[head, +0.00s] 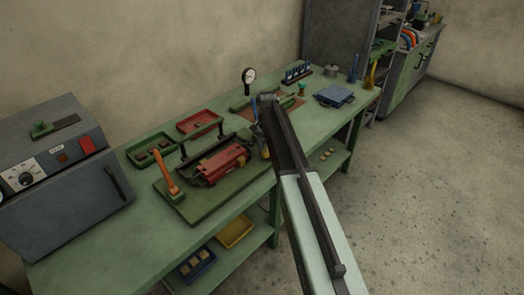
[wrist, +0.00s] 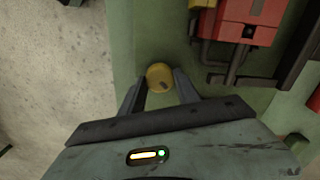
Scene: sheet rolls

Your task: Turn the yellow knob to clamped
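The yellow knob (wrist: 158,73) shows in the wrist view as a round disc with a small dark mark near its lower right edge. It lies against a green surface, beside the red sheet-roll machine (wrist: 255,20). My gripper (wrist: 161,80) has its two fingers apart, one on each side of the knob. The fingertips are close to its edges; contact is not clear. In the head view the red machine (head: 220,163) stands on a green base on the bench. My gripper (head: 262,145) is at its right end, and my arm hides the knob there.
An orange-handled lever (head: 168,177) stands at the machine's left. A grey control box (head: 65,180) fills the left end. Bare floor lies right.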

